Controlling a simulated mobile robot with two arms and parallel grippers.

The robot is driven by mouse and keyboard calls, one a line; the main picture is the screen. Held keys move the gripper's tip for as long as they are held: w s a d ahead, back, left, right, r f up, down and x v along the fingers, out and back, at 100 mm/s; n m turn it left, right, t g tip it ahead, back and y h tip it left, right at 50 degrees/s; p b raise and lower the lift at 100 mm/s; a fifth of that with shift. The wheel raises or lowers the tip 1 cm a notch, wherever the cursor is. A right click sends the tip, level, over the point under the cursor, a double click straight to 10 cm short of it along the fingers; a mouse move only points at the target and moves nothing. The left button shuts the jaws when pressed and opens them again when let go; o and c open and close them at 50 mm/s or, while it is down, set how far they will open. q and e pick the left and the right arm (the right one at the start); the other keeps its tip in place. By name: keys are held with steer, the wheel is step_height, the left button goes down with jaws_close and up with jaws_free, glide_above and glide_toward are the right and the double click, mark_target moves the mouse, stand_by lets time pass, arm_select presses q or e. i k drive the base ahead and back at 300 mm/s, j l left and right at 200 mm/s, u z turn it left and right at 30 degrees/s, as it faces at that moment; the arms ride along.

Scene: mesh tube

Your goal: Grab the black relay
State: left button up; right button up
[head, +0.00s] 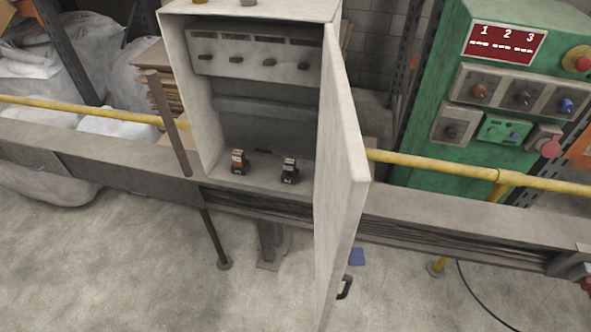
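The black relay (289,171) stands upright on the floor of an open grey metal cabinet (205,95), near its front edge. A similar relay with an orange-red top (239,162) stands to its left, with a gap between them. The cabinet door (343,170) is swung open towards me on the right, close beside the black relay. Neither of my grippers shows in the head view.
A row of black knobs (268,62) sits on a panel inside the cabinet. A yellow pipe (430,163) and a grey beam (450,213) run across the scene. A green control panel (430,120) stands at the right. The concrete floor (130,260) in front is mostly clear.

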mark_target(289, 164)
steer(key=i+j+z, duration=0.15)
steer(key=z, duration=0.25)
steer(key=i+j+z, duration=0.1)
steer(key=j+z, duration=0.3)
